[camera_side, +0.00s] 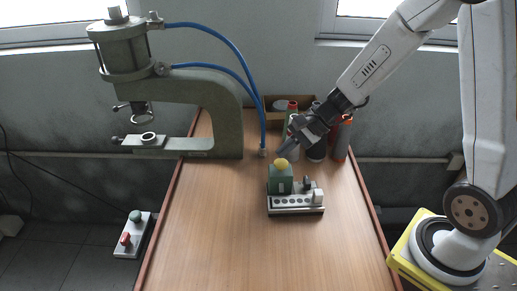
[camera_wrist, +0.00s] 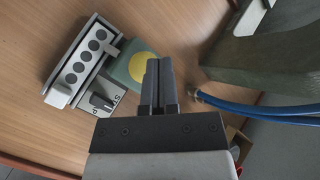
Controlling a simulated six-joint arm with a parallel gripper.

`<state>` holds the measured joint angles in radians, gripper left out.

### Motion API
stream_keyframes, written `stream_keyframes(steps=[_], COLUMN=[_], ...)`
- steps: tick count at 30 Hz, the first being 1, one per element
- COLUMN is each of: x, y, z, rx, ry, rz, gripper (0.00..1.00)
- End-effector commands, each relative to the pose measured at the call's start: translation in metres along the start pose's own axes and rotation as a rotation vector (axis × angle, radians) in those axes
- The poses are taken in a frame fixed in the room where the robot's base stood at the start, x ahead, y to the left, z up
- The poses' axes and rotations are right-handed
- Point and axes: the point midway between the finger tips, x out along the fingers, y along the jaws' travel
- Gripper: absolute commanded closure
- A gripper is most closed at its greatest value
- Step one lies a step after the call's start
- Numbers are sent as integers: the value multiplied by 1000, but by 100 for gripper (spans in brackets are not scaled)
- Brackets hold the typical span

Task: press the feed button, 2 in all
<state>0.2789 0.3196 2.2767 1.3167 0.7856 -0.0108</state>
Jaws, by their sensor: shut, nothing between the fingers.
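A green box with a round yellow button (camera_side: 281,162) on top stands on the table; I take this for the feed button, though no label is readable. The yellow button also shows in the wrist view (camera_wrist: 143,67), partly covered by my fingers. My gripper (camera_side: 282,151) is shut and empty, tilted down from the upper right, with its tips just above the yellow button. In the wrist view my fingertips (camera_wrist: 159,62) overlap the button's right edge. I cannot tell whether they touch it.
A green press (camera_side: 205,90) with blue hoses stands behind left. Bottles (camera_side: 341,140) stand behind my gripper. The front table is clear.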

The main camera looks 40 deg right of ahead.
Motion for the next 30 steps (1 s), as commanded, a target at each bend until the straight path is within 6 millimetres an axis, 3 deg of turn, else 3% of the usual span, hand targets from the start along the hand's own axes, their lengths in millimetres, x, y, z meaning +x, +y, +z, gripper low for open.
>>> stream_keyframes(steps=[30], x=[7], y=[5], z=[-5], rx=[1], ry=[0], rz=[0], gripper=[100])
